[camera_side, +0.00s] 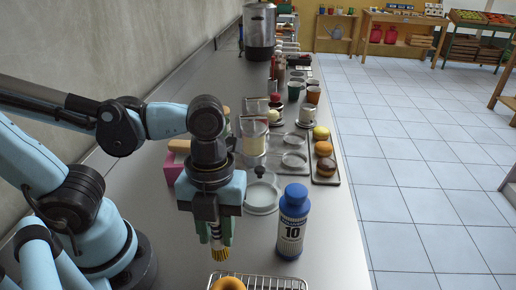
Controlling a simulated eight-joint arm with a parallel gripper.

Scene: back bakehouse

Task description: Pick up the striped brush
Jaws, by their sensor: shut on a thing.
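My gripper (216,225) points down above the steel counter, in the lower middle of the camera_side view. It is shut on the striped brush (219,251), which hangs upright with its yellow bristles downward. The upper part of the brush is mostly hidden by the jaws. The brush is just behind the wire rack in the picture; whether its bristles touch the counter I cannot tell.
A blue bottle marked 10 (291,225) stands right of my gripper. A wire rack (285,283) with a ring doughnut (229,284) is at the front. A round clear dish (262,198) and a dark tray of buns (332,178) lie behind. The counter's right front is bare.

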